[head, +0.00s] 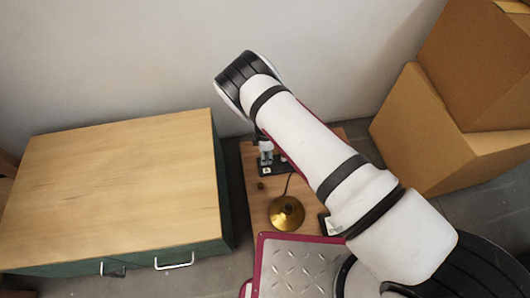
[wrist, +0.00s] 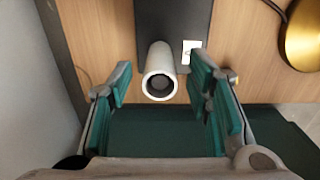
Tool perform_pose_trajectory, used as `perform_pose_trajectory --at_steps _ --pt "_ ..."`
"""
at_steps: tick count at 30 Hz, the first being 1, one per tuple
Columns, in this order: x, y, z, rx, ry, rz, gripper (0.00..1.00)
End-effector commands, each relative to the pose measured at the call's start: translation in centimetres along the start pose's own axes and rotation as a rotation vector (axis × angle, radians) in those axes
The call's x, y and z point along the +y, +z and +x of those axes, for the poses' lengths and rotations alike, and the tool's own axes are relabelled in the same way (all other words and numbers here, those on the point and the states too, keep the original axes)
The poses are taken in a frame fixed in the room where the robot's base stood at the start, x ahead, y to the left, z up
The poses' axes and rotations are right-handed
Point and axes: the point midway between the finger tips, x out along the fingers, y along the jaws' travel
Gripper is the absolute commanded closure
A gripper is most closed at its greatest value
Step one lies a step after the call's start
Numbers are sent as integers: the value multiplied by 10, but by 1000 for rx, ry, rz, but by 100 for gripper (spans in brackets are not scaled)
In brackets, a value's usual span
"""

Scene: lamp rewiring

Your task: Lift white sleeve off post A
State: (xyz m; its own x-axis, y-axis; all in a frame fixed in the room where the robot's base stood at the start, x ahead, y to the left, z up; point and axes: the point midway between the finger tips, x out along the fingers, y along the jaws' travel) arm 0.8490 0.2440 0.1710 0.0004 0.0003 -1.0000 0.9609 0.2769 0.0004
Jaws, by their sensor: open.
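The white sleeve (wrist: 158,62) is a hollow white cylinder, seen nearly end-on in the wrist view, with its round opening facing my camera. It stands on a dark base strip (wrist: 172,18); a post inside it cannot be made out clearly. A small white label (wrist: 190,52) sits beside it on the strip. My gripper (wrist: 161,80) is open, its teal-padded fingers on the left and right of the sleeve with gaps on both sides. In the head view the sleeve (head: 266,146) shows small beside my arm, which hides most of the gripper.
A brass lamp base (head: 286,213) with a dark cord stands on the small wooden table (head: 258,208). A wood-topped green cabinet (head: 110,185) is at left. Cardboard boxes (head: 435,130) stand at right, and a wall (head: 120,60) is close behind.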

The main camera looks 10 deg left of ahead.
Motion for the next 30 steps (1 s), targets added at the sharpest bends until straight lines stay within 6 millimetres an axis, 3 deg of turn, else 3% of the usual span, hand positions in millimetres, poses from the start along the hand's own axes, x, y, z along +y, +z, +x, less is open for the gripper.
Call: perform_pose_trajectory --at_steps 3,9,20,30 --pt "0 0 0 0 0 0 57" --pt "0 0 0 0 -1 0 100" --pt "0 0 -2 0 -1 1 100" --pt "0 0 -16 1 -1 2 100"
